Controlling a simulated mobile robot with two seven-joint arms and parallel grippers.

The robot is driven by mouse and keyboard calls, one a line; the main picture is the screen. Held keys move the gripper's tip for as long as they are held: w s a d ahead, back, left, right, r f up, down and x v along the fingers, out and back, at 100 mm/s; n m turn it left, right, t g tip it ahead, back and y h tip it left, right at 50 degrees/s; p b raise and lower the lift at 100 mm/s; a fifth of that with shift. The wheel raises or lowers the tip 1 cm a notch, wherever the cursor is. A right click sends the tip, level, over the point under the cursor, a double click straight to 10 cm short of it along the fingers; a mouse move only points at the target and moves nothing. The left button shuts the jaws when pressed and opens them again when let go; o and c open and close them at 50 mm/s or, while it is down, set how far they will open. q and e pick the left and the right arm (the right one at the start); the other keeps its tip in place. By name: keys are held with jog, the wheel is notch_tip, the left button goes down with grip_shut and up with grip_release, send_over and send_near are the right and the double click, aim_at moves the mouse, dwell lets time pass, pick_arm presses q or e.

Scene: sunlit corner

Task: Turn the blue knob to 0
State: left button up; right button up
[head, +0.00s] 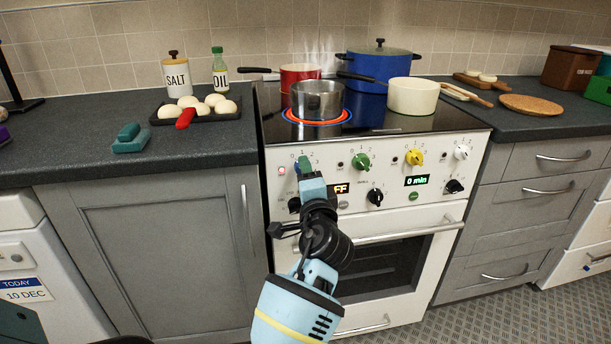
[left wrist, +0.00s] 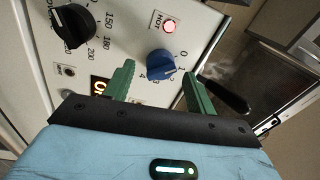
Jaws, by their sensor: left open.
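The blue knob (left wrist: 160,65) is on the cream stove front. In the left wrist view it sits in the gap between the two green fingers of my open left gripper (left wrist: 158,71), seen past the fingertips. I cannot tell whether the fingers touch it. Numbers from 0 to 4 show beside the knob, but its exact setting is too small to read surely. In the head view my left gripper (head: 304,164) is at the left end of the control panel and mostly hides this knob. My right gripper is not in view.
A red HOT lamp (left wrist: 170,27) is lit near the knob. A black oven knob (left wrist: 73,25) is close by. Green (head: 361,161), yellow (head: 415,157) and white (head: 461,152) knobs line the panel. A steel pot (head: 317,100) stands on a glowing ring. The oven handle (head: 410,233) runs below.

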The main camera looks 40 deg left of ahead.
pick_arm(q)
jog(key=v, duration=0.6)
jog(key=shift+s+d, duration=0.2)
jog(key=shift+s, duration=0.05)
jog(key=shift+f, duration=0.15)
